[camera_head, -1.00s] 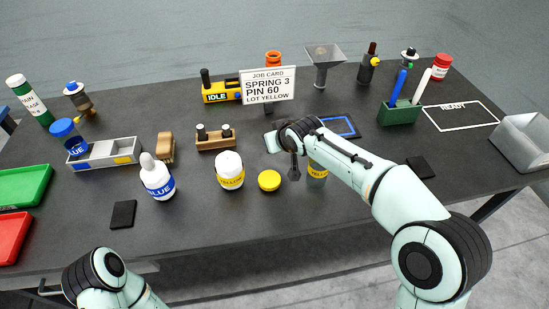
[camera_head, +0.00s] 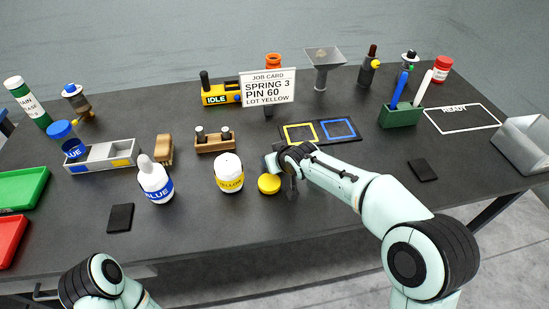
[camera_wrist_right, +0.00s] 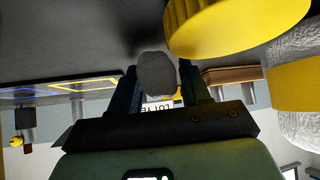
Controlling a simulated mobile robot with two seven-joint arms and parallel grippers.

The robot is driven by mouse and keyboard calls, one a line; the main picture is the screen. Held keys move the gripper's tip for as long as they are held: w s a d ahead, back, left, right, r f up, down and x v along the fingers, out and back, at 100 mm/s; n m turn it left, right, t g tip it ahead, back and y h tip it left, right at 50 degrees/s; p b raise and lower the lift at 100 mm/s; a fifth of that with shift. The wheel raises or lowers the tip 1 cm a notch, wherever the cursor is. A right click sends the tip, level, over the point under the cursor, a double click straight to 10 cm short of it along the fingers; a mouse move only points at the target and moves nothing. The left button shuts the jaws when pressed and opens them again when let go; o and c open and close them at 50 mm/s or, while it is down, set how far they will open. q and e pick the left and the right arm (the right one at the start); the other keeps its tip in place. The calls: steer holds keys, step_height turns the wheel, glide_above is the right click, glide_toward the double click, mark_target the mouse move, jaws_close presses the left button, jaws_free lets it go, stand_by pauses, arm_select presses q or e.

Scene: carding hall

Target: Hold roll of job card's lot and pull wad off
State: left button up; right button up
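The job card (camera_head: 268,87) reads SPRING 3, PIN 60, LOT YELLOW. The white roll with a yellow band (camera_head: 229,173) stands upright mid-table; it also shows in the right wrist view (camera_wrist_right: 304,85). My right gripper (camera_head: 277,168) is low over the table, right of the roll and beside a round yellow lid (camera_head: 269,184). The lid is close up in the wrist view (camera_wrist_right: 235,22). There, a rounded grey lump (camera_wrist_right: 157,76) sits between both fingers and seems to touch them. My left arm is at the lower left; its gripper is out of view.
A white blue-labelled roll (camera_head: 156,182) with a tuft on top stands left of the yellow-banded roll. A grey tray (camera_head: 103,156), a wooden pin holder (camera_head: 215,143) and a mat with yellow and blue squares (camera_head: 319,132) are farther back. The table front is mostly clear.

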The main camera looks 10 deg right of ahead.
steer(key=shift+o, duration=0.3)
steer(key=shift+r, duration=0.1)
steer(key=shift+r, duration=0.25)
steer(key=v, duration=1.1)
steer(key=shift+s+r, duration=0.2)
steer(key=shift+s, duration=0.15)
steer(key=shift+d, duration=0.1)
